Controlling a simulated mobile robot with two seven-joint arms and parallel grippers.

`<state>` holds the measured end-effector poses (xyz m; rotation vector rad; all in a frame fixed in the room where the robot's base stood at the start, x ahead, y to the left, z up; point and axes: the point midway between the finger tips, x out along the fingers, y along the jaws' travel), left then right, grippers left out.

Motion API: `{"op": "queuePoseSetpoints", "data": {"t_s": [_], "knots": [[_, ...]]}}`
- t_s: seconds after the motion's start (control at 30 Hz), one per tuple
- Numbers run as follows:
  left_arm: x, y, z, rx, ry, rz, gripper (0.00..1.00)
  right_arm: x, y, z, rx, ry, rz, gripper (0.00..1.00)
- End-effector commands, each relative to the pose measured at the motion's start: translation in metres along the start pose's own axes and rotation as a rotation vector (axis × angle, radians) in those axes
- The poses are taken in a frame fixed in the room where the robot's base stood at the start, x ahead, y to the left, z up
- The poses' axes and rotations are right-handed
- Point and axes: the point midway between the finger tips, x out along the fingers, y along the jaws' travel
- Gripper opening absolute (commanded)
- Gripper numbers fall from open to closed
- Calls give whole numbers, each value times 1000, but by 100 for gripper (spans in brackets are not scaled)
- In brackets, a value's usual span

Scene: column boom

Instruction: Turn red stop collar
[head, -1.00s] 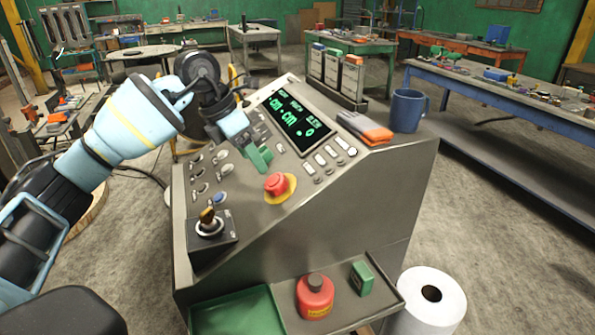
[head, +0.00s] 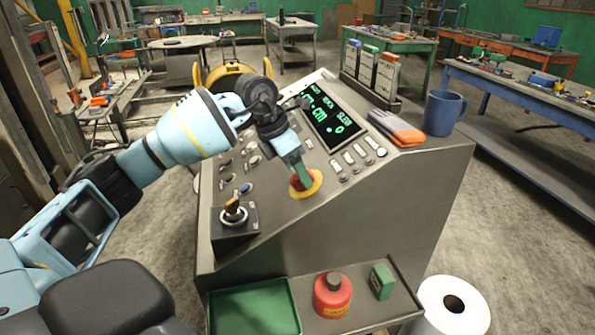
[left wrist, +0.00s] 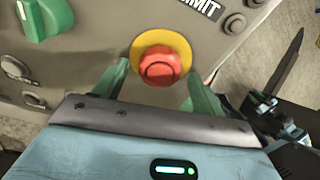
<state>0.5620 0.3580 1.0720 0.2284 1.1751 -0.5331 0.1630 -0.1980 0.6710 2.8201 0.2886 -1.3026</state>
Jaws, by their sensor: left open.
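The red stop collar is a round red mushroom button on a yellow ring, set on the sloped face of the grey control console. In the head view the red button (head: 301,181) is partly hidden behind my left gripper (head: 302,178). In the left wrist view the red button (left wrist: 160,67) and the yellow ring (left wrist: 141,52) show clearly. My left gripper, with green fingers, is open; in the left wrist view one finger (left wrist: 112,80) is left of the button and the other (left wrist: 203,97) right of it. I cannot tell if they touch it. My right gripper is not in view.
The console (head: 330,230) also carries a joystick (head: 234,212), a green-lit display (head: 328,115), an orange-grey cloth (head: 397,128) and a blue mug (head: 443,112). Below, a shelf holds a green tray (head: 250,305) and a red container (head: 332,296). A green knob (left wrist: 42,18) lies near the gripper.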

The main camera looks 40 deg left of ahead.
Motion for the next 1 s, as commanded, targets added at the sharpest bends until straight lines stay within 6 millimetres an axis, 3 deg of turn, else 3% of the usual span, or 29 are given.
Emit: {"op": "queuePoseSetpoints", "data": {"t_s": [0.43, 0.77, 1.0], "knots": [[11, 0, 0, 0, -1, 1, 69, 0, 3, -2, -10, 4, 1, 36], [10, 0, 0, 0, -1, 1, 26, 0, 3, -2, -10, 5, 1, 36], [10, 0, 0, 20, -1, 3, 25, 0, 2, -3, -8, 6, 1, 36]]}}
